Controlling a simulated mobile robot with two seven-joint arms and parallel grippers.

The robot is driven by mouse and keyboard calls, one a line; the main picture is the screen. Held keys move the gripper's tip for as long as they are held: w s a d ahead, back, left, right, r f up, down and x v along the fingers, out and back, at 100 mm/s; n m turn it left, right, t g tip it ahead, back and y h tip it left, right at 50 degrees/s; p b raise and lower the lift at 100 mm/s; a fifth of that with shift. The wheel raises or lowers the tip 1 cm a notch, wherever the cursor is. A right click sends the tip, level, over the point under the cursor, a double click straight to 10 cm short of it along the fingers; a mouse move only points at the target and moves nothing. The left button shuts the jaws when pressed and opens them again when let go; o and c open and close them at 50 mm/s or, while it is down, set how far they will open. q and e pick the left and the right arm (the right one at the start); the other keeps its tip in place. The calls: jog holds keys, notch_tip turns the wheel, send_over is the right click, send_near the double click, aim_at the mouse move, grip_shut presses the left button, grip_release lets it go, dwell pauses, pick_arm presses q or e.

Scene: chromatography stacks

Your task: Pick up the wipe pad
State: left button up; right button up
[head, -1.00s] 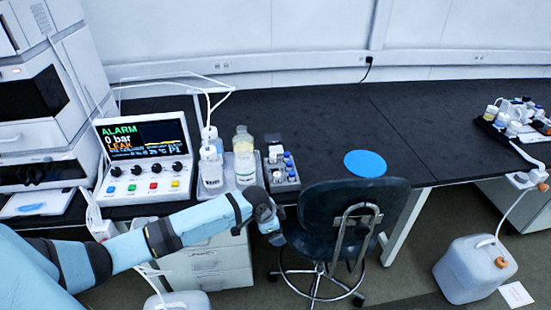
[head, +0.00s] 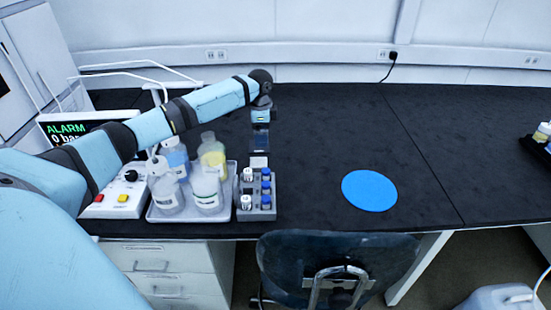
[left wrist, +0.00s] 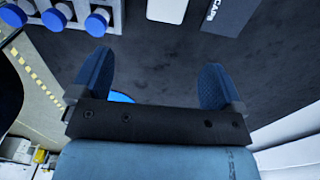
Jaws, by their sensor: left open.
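A small pale block (head: 259,162), perhaps the wipe pad, lies on the black bench just behind the vial rack; I cannot tell for sure. A pale block (left wrist: 167,10) also shows at the top edge of the left wrist view, cut off by the frame. My left gripper (head: 261,143) points down over the bench close behind this block in the head view. In the left wrist view its two blue fingers (left wrist: 153,78) stand wide apart with nothing between them. My right gripper is in neither view.
A vial rack (head: 262,207) with blue and white caps stands beside a tray (head: 222,211) of bottles. A box marked CAPS (left wrist: 230,14) lies near the pale block. A flat blue disc (head: 369,190) lies to the right, with bare bench around it. A chair (head: 335,262) stands in front.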

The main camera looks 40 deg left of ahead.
pick_arm(q)
jog(key=b, duration=0.1)
send_over(262, 162)
notch_tip(262, 162, down, 7)
jog(key=shift+w+f, duration=0.1)
jog(key=shift+f, duration=0.1)
jog(key=shift+f+b, duration=0.5)
jog(key=shift+f, duration=2.4)
jog(key=shift+r, duration=0.1)
jog(key=c, duration=1)
notch_tip(262, 162, up, 20)
jog(key=p, duration=0.2)
